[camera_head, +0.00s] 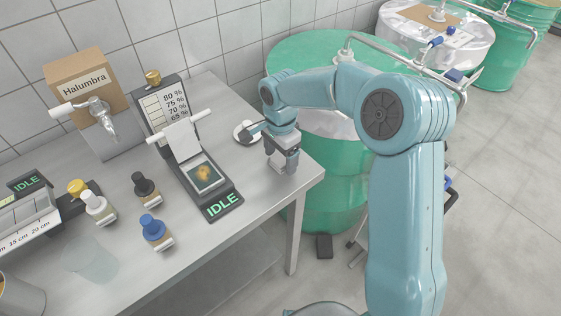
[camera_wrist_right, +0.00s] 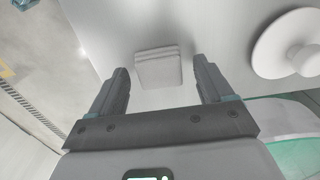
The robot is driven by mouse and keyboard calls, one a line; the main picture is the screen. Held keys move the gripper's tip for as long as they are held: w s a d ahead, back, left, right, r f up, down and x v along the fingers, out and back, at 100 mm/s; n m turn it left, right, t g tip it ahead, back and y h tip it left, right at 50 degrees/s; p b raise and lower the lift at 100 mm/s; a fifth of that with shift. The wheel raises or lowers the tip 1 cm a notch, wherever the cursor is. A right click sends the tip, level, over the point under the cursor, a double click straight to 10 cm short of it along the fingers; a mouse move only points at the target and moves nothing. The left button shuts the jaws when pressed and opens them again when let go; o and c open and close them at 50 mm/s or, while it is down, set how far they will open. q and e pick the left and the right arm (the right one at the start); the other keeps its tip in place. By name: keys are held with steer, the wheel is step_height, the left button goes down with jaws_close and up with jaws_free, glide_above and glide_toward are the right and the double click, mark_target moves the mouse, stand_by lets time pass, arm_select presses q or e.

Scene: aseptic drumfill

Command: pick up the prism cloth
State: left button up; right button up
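The prism cloth is a small white folded pad (camera_wrist_right: 158,68) lying flat on the grey table, seen in the right wrist view. My right gripper (camera_wrist_right: 161,78) is open, with one finger on each side of the pad in that view. I cannot tell whether the fingers touch it or how high they are above the table. In the head view my right gripper (camera_head: 284,163) points down over the table's right end and hides the cloth. My left gripper is not in view.
A white round dish (camera_head: 246,132) with a knob is close beside my right gripper. The IDLE instrument (camera_head: 205,178) stands to its left. Dark, white and blue-topped bottles (camera_head: 153,228) are further left. A green drum (camera_head: 335,185) is beyond the table's right edge.

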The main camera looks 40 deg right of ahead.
mark_target(281, 159)
steer(key=c, duration=0.9)
step_height(281, 159, up, 20)
steer(key=shift+r+p, duration=0.1)
steer(key=shift+p, duration=0.9)
steer(key=shift+o, duration=0.5)
